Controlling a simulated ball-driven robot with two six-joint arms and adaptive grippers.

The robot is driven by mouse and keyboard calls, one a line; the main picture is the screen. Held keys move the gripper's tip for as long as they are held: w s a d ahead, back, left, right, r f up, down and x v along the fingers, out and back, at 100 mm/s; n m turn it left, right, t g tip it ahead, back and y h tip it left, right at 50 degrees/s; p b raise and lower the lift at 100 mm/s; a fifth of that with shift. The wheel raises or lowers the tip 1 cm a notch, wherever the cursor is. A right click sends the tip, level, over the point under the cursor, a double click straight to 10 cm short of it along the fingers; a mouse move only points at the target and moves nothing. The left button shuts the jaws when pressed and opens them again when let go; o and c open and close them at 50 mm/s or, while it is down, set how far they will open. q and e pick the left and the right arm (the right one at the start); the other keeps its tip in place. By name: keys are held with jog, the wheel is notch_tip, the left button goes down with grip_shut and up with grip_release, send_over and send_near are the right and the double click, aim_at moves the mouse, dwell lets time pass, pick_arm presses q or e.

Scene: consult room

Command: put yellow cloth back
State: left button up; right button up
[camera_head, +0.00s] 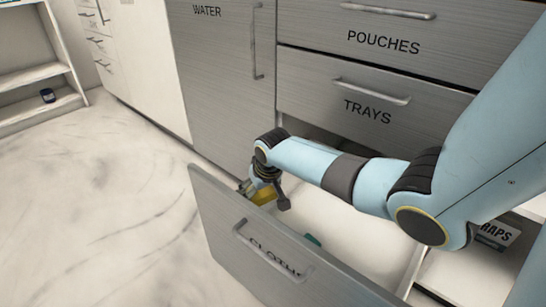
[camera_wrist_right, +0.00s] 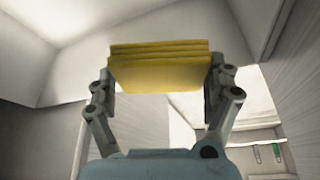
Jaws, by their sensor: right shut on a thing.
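The folded yellow cloth (camera_wrist_right: 160,72) is between the fingers of my right gripper (camera_wrist_right: 160,85) in the right wrist view. In the head view the right gripper (camera_head: 264,190) is just inside the open drawer labelled CLOTHS (camera_head: 225,215), near its left end. The yellow cloth (camera_head: 263,196) shows there below the fingers, partly hidden by them. I cannot tell whether it touches the drawer floor. A small teal thing (camera_head: 312,240) lies in the drawer behind its front panel. My left gripper is not in view.
Shut drawers labelled TRAYS (camera_head: 345,100) and POUCHES (camera_head: 400,45) are above the open drawer. A WATER door (camera_head: 220,70) is to the left. A box with lettering ending in RAPS (camera_head: 497,234) stands at the right. The floor (camera_head: 90,200) at left is clear.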

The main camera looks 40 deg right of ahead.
jog(key=shift+m, duration=0.6)
jog(key=d+f+b, duration=0.1)
jog(key=f+b, duration=0.1)
jog(key=f, duration=0.3)
jog(key=s+d+f+b, duration=0.1)
jog(key=f+b, duration=0.1)
jog(key=f, duration=0.3)
jog(key=s+d+f+b, duration=0.1)
jog(key=f+b, duration=0.2)
jog(key=f, duration=0.2)
jog(key=shift+s+d, duration=0.15)
jog(key=shift+d, duration=0.25)
jog(key=shift+f+b, duration=0.35)
jog(key=shift+f, duration=0.1)
notch_tip(320, 180, down, 2)
jog(key=shift+f+b, duration=0.1)
jog(key=shift+b, duration=0.65)
jog(key=shift+f+b, duration=0.5)
jog(key=shift+f, duration=0.25)
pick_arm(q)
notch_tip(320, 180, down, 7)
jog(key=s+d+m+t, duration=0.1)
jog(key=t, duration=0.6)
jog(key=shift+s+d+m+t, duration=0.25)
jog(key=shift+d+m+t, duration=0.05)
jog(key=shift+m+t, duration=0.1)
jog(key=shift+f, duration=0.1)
